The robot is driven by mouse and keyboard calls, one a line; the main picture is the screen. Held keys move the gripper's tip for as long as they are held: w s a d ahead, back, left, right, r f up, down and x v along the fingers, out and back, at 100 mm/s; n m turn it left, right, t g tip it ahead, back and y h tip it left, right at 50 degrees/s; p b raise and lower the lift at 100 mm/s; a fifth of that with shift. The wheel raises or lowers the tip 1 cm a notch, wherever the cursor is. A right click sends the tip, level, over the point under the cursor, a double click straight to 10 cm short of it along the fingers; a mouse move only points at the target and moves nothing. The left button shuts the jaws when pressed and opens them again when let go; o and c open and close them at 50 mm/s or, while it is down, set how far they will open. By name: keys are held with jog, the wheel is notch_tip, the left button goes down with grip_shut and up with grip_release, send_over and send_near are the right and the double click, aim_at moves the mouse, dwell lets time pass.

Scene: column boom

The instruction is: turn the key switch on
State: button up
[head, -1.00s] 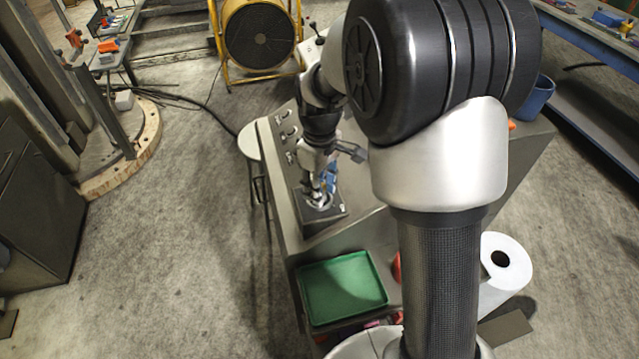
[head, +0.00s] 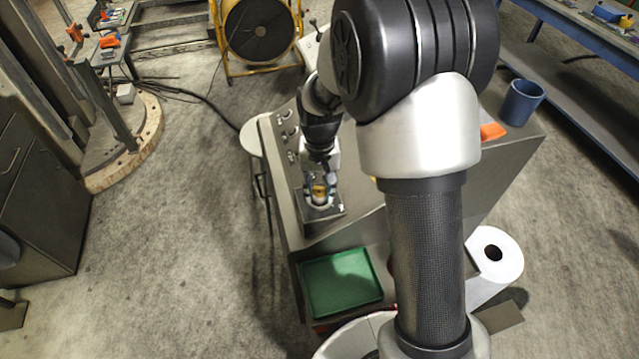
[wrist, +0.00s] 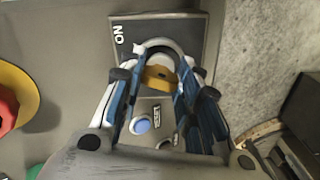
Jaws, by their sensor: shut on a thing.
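The key switch sits on a dark plate (head: 335,214) on the sloped grey console. Its yellow-orange key handle (wrist: 160,78) stands inside a pale ring (wrist: 166,46). The handle also shows in the head view (head: 319,190). My gripper (wrist: 161,75) has its blue-sided fingers on either side of the handle and is shut on it. An "ON" label (wrist: 118,34), turned on its side, is left of the ring. The handle lies across the wrist view, slightly tilted; which mark it points at is unclear. The fingers hide part of the plate.
A blue button (wrist: 141,124) and a label plate (wrist: 166,142) are close to my fingers. A red knob on a yellow disc (wrist: 14,98) lies left. In the head view, a green tray (head: 342,283), a blue cup (head: 522,102) and a white roll (head: 497,262) stand around.

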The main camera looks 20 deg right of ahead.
aim_at(320, 188)
jog(key=shift+m+p, duration=0.55)
jog(key=shift+m, duration=1.35)
jog(key=o, duration=1.1)
notch_tip(320, 188, up, 12)
jog(key=shift+r, duration=0.1)
